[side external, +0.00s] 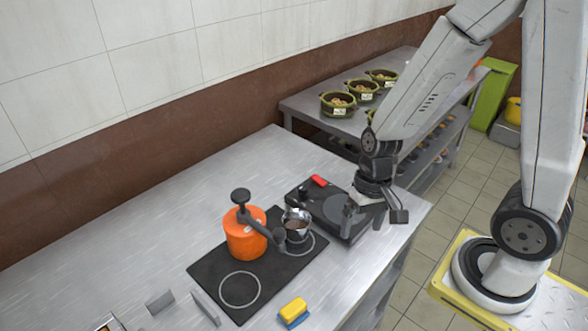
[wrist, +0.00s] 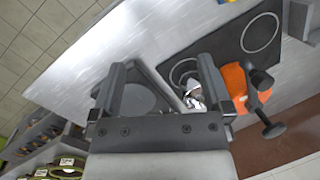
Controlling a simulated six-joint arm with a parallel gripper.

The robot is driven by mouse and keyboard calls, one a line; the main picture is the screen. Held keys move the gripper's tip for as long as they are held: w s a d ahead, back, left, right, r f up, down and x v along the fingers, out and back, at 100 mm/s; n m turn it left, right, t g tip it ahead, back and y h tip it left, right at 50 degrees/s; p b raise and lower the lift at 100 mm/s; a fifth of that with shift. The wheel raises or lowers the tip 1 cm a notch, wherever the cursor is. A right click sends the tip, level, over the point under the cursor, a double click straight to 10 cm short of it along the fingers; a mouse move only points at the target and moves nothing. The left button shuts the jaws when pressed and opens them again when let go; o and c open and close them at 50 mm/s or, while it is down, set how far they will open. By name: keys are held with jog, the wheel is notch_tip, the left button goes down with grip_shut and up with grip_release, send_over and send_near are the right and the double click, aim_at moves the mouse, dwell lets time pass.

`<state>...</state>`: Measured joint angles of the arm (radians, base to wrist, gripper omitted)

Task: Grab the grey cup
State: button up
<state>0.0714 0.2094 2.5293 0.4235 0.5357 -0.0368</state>
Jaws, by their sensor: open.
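The grey cup (side external: 297,223) is a small shiny metal vessel with dark contents. It stands at the right of the black cooktop, close beside an orange pot (side external: 245,236). In the wrist view the cup (wrist: 194,98) is partly hidden by my right-hand finger. My gripper (side external: 374,212) is open and empty, to the right of the cup and apart from it, near the counter's right end. In the wrist view my gripper (wrist: 160,70) has its fingers spread over a dark appliance.
The dark appliance (side external: 330,222) with a red part lies behind and right of the cup. A dark handle crosses in front of the orange pot. A yellow and blue sponge (side external: 293,312) lies at the front. The counter's left side (side external: 120,245) is clear.

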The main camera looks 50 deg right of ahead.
jog(key=w+a+f+m+t+y, duration=0.2)
jog(key=a+f+m+y, duration=0.45)
jog(key=m, duration=0.75)
jog(key=w+d+m+t, duration=0.1)
jog(key=m+t, duration=0.1)
jog(key=w+f+m+t+y, duration=0.1)
jog(key=m+t, duration=0.1)
jog(key=w+d+f+m+t, duration=0.1)
jog(key=w+m+t, duration=0.1)
jog(key=m, duration=0.1)
jog(key=shift+w+d+f+y, duration=0.1)
jog(key=shift+d+f+y, duration=0.05)
jog(key=shift+d+y, duration=0.2)
jog(key=d+m+t+h, duration=0.1)
jog(key=w+d+f+m+t+h, duration=0.1)
jog(key=d+m+t, duration=0.1)
jog(key=w+d+f+m+t+h, duration=0.1)
jog(key=d+m+h, duration=0.1)
jog(key=shift+t, duration=0.3)
jog(key=shift+d+f+m+t+h, duration=0.2)
jog(key=shift+d+m+t+h, duration=0.1)
jog(key=shift+d+m+h, duration=0.3)
jog(key=shift+w, duration=0.1)
jog(key=shift+x, duration=1.3)
jog(key=shift+a, duration=0.1)
